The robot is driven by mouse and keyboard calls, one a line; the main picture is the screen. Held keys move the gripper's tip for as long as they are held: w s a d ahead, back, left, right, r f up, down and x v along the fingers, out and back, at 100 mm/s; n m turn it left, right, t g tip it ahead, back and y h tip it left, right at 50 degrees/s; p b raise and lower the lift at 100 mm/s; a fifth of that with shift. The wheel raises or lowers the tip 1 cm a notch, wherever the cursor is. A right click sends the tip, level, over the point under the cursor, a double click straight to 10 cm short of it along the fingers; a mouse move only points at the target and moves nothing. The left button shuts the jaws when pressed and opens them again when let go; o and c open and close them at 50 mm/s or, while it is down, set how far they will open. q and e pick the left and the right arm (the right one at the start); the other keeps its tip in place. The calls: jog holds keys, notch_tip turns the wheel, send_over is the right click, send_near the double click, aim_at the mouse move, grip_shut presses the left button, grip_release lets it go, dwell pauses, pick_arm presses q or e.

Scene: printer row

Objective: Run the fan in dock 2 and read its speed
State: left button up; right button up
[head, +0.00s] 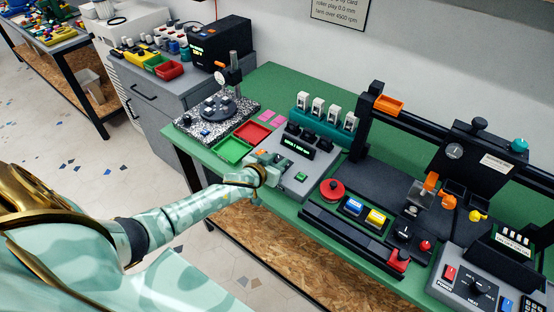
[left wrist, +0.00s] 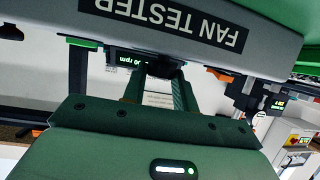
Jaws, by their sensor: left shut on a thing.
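The grey fan tester (head: 290,182) stands on the green bench top, with a green-lit display (head: 297,146), dark dock parts (head: 306,136) along its back and a green button (head: 301,176) at the front right. The display text is too small to read in the head view. My left gripper (head: 264,174) is at the tester's left front and is shut on a small dark part (left wrist: 163,66), which looks like a knob of the tester. The FAN TESTER label (left wrist: 165,20) appears upside down in the left wrist view; the display there (left wrist: 132,60) partly shows "rpm". My right gripper is out of view.
A teal rack (head: 322,122) with several white units stands behind the tester. Green (head: 232,151) and red (head: 253,130) trays lie to its left. A red round button (head: 332,189) and a black gantry machine (head: 400,112) crowd the right.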

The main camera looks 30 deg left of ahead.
pick_arm(q)
jog(key=shift+a+r+m+h, duration=0.1)
jog(key=shift+a+m+h, duration=0.2)
jog(key=shift+m+h, duration=0.6)
jog(key=shift+w+a+m+g+h, duration=0.1)
jog(key=shift+m+g+h, duration=0.2)
jog(key=shift+m+h, duration=0.25)
jog(key=shift+a+m+g+h, duration=0.1)
jog(key=shift+m+g+h, duration=0.2)
jog(key=shift+m+h, duration=0.65)
jog(key=m+g+h+b, duration=0.1)
jog(key=h+b, duration=0.1)
jog(key=m+g+h+b, duration=0.1)
jog(key=m+h+b, duration=0.1)
jog(key=shift+w+a+f, duration=0.1)
jog(key=shift+a+f, duration=0.05)
jog(key=shift+f, duration=0.2)
jog(key=shift+r+m+g+h+b, duration=0.2)
jog(key=shift+m+g+h+b, duration=0.55)
jog(key=shift+m+b, duration=0.3)
jog(key=o, duration=1)
jog(key=shift+w, duration=0.1)
